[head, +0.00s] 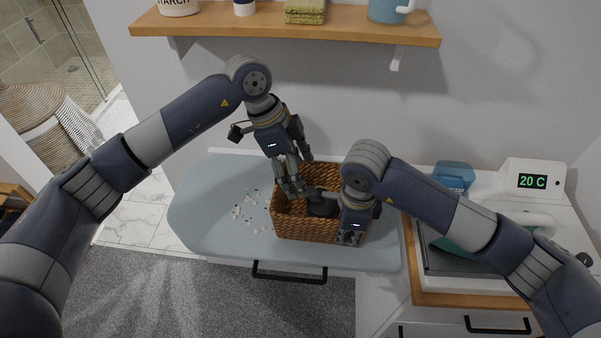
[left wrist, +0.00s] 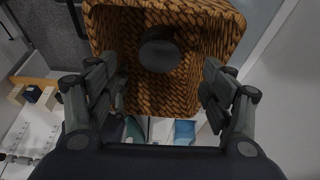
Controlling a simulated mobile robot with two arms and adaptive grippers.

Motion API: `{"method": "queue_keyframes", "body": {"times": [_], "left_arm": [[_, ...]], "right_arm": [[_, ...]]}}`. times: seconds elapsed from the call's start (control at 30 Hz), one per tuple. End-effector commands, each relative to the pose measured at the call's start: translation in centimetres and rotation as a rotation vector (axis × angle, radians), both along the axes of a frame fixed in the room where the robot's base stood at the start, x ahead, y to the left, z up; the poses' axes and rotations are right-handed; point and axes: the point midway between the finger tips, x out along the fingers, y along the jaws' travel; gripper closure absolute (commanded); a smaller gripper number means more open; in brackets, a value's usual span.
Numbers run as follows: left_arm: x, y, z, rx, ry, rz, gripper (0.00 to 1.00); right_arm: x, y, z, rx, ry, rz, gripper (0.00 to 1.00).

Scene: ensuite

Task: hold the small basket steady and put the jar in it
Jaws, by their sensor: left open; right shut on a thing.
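The small brown wicker basket (head: 292,232) stands on the pale blue-grey board. A dark round-topped jar (head: 321,208) is inside it, partly hidden by the rim and my right arm. The left wrist view shows the jar (left wrist: 159,52) against the woven inside of the basket (left wrist: 135,92). My left gripper (head: 296,183) is open and empty above the basket's back left part, its fingers pointing down. My right gripper (head: 350,237) is shut on the basket's right front side. Its exact contact is partly hidden.
Small pale and dark bits (head: 250,212) lie scattered on the board (head: 200,205) left of the basket. A wooden shelf (head: 290,25) runs above, holding a sponge and containers. A counter with a 20 C display (head: 532,181) and a blue container (head: 454,176) is at right.

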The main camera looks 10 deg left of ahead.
Motion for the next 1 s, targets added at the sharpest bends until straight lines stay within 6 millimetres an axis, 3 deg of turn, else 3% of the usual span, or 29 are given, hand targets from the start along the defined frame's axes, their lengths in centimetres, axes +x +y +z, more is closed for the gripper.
{"method": "queue_keyframes", "body": {"times": [0.13,0.2,0.27,0.67,0.77,1.0], "left_arm": [[0.0,0.0,0.0,0.0,0.0,0.0,0.25],[0.0,0.0,0.0,0.0,0.0,0.0,0.25],[0.0,0.0,0.0,0.0,0.0,0.0,0.25],[0.0,0.0,0.0,0.0,0.0,0.0,0.25],[0.0,0.0,0.0,0.0,0.0,0.0,0.25],[0.0,0.0,0.0,0.0,0.0,0.0,0.25]], "right_arm": [[0.0,0.0,0.1,0.0,-0.001,0.0,1.0],[0.0,0.0,0.1,0.0,-0.001,0.0,0.79],[0.0,0.0,0.0,0.0,-0.001,0.0,0.69],[0.0,0.0,0.6,0.001,-0.002,0.0,0.69],[0.0,0.0,1.9,0.001,-0.004,0.0,0.69],[-0.2,0.0,7.0,0.002,-0.006,0.0,0.69]]}}
